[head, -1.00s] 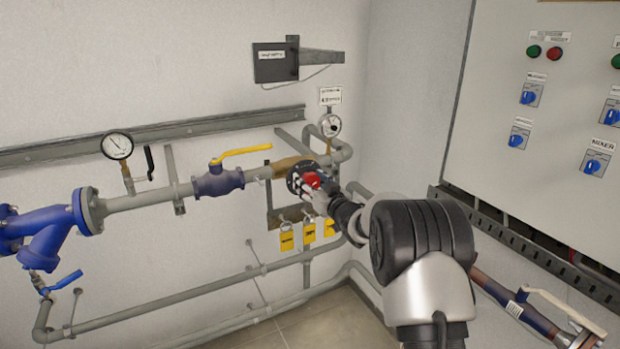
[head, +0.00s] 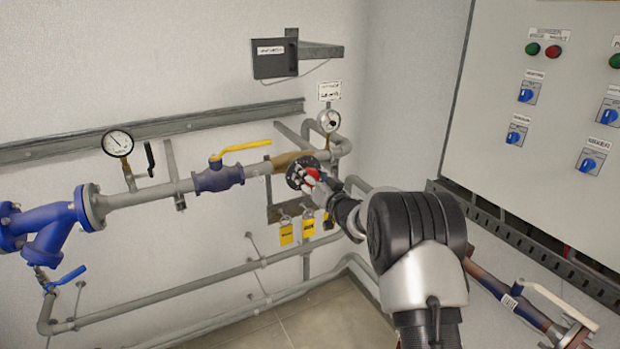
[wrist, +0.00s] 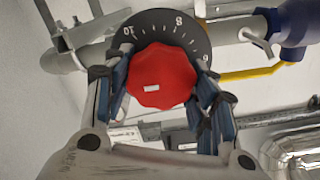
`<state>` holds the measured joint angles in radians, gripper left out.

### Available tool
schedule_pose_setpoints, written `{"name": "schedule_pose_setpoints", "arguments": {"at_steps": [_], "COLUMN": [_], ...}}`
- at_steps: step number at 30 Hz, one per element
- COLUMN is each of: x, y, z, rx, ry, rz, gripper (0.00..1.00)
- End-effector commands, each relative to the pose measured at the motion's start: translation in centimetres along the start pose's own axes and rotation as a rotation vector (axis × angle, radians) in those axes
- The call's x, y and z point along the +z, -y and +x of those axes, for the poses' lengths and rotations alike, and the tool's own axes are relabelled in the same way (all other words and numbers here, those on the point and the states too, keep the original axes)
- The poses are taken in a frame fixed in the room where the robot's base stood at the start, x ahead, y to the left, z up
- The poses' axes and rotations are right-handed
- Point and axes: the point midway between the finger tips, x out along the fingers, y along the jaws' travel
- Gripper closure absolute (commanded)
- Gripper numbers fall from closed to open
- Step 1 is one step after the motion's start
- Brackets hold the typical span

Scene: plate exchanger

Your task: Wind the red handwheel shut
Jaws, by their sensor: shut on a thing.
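The red handwheel (wrist: 162,78) is a lobed knob with a small white mark on its face. It sits in front of a dark round dial (wrist: 190,32) with white numbers, of which 10, 8 and 6 can be read. My gripper (wrist: 163,92) has its two blue-padded fingers on opposite sides of the handwheel, shut on it. In the head view the handwheel (head: 312,176) is a small red patch, partly hidden by my gripper (head: 318,184), in front of the dark dial plate (head: 296,172) on the pipe.
A valve with a yellow lever (head: 240,150) sits on the pipe to the left. A pressure gauge (head: 329,121) stands just above the handwheel. Yellow tags (head: 286,233) hang below it. A control cabinet (head: 550,120) with blue switches is at the right.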

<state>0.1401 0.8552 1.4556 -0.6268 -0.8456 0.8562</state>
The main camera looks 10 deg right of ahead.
Motion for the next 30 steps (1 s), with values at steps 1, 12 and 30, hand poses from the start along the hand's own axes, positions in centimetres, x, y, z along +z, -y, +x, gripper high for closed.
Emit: {"name": "schedule_pose_setpoints", "arguments": {"at_steps": [1, 12, 30], "x": [0.0, 0.0, -0.1], "y": [0.0, 0.0, -0.1], "z": [0.0, 0.0, -2.1], "rx": [0.0, 0.0, 0.002], "ry": [0.0, 0.0, 0.001], "rz": [0.003, 0.001, 0.0], "gripper": [0.72, 0.31, 0.27]}}
